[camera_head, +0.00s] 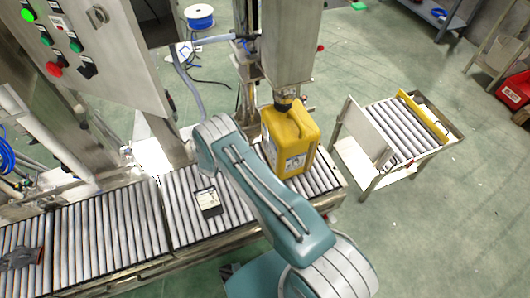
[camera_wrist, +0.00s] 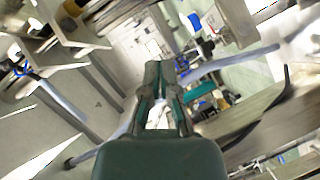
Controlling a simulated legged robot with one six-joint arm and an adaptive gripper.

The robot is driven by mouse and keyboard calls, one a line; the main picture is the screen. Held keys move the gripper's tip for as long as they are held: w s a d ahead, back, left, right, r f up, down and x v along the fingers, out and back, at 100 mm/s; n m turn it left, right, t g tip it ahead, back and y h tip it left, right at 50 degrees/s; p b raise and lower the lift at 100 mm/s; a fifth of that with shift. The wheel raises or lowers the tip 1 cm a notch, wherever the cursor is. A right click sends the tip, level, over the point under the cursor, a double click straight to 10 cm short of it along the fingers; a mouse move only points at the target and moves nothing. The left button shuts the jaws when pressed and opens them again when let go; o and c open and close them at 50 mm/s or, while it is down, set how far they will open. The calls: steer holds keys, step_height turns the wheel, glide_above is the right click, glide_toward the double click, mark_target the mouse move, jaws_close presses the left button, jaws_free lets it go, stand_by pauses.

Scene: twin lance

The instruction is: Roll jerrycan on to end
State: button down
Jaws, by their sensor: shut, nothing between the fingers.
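The yellow jerrycan (camera_head: 297,128) stands upright on the roller conveyor (camera_head: 110,232), near its right end, with a label on its side. Its top is directly below the nozzle of a vertical metal column (camera_head: 287,45). My arm crosses in front of the conveyor and partly overlaps the view beside the jerrycan's left side. In the wrist view my gripper (camera_wrist: 166,72) has its fingers together with nothing between them. The gripper itself cannot be made out in the head view. The jerrycan is not recognisable in the wrist view.
A separate roller stand (camera_head: 405,128) with a yellow bar is beyond a floor gap to the right. A control panel (camera_head: 85,45) overhangs at upper left. A small dark box (camera_head: 208,201) lies on the rollers left of my arm. A grey hose (camera_head: 190,93) hangs behind.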

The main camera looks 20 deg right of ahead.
step_height(320, 180, down, 4)
steer(key=s+d, duration=0.1)
steer(key=s, duration=0.2)
steer(key=n+h, duration=0.2)
steer(key=h, duration=0.2)
glide_toward(268, 147)
steer(key=shift+w, duration=2.4)
steer(key=shift+d+r, duration=0.1)
steer(key=shift+d, duration=1.05)
steer(key=shift+d+r, duration=0.15)
steer(key=shift+d, duration=0.95)
steer(key=shift+d, duration=0.1)
